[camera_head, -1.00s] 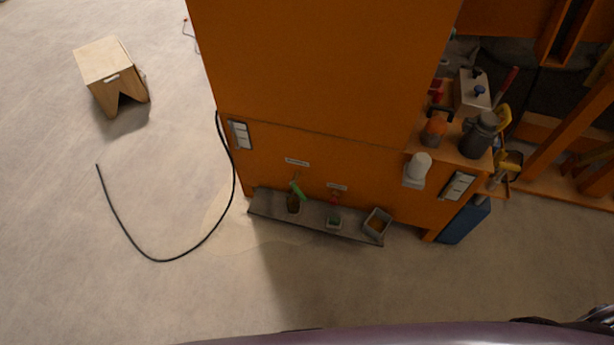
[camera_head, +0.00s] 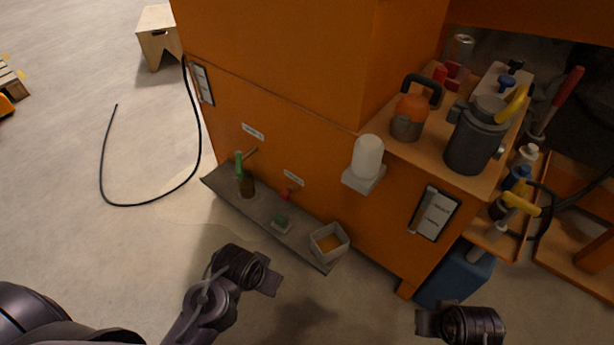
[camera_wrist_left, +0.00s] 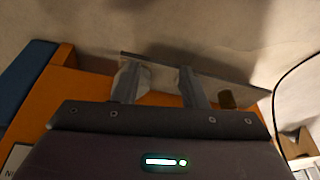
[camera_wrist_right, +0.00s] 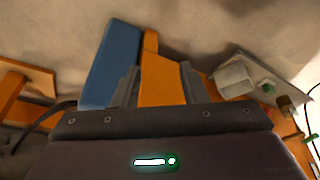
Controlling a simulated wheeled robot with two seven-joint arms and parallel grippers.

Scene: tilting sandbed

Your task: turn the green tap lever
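The green tap lever (camera_head: 239,164) stands roughly upright on the front of the orange cabinet (camera_head: 290,130), above a brown cup (camera_head: 247,187) on a grey shelf (camera_head: 222,186). My left gripper (camera_head: 270,283) is in front of the shelf, below and right of the lever and apart from it. In the left wrist view its two fingers (camera_wrist_left: 160,85) are spread with nothing held. My right gripper (camera_head: 427,322) is at the lower right, far from the lever. The right wrist view shows its fingers (camera_wrist_right: 159,86) apart and empty.
A red tap (camera_head: 288,193) is right of the green one. A green block (camera_head: 281,222) and a grey bin (camera_head: 329,243) sit along the shelf. A white dispenser (camera_head: 367,158) juts from the cabinet. A black hose (camera_head: 148,204) lies on open floor at left.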

